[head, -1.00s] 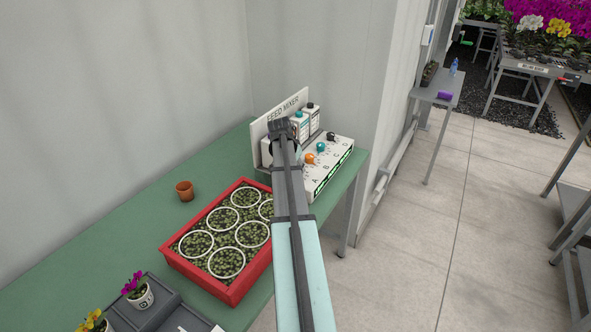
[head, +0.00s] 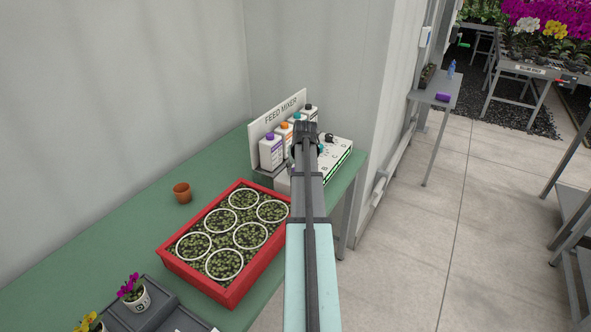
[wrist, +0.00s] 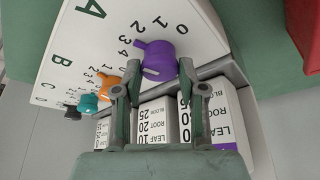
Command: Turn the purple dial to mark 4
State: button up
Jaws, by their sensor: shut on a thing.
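The feed mixer's white panel (wrist: 95,40) carries a row of dials. In the wrist view the purple dial (wrist: 160,60) has a raised pointer towards the upper left, close to mark 3 on its printed 0 to 4 scale. My gripper (wrist: 158,76) has one finger on each side of the purple dial and is shut on it. In the head view my gripper (head: 306,132) is over the mixer, and my arm hides the purple dial there.
The orange dial (wrist: 104,80) and teal dial (wrist: 89,102) lie beside the purple one, with a black dial beyond. Feed bottles (head: 271,150) stand behind the panel.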

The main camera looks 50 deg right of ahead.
jog(key=n, duration=0.2)
jog(key=n+y, duration=0.1)
jog(key=n, duration=0.1)
jog(key=shift+d+f+y+b, duration=0.1)
jog(key=shift+d+y+b, duration=0.1)
jog(key=shift+y+b, duration=0.15)
jog(key=shift+s+n+t+y, duration=0.1)
jog(key=shift+n+t+y, duration=0.3)
jog(key=shift+n, duration=0.9)
jog(key=o, duration=1.1)
jog(key=shift+r, duration=0.2)
jog(key=v, duration=1.1)
jog(key=shift+s+r, duration=0.1)
jog(key=shift+r, duration=0.25)
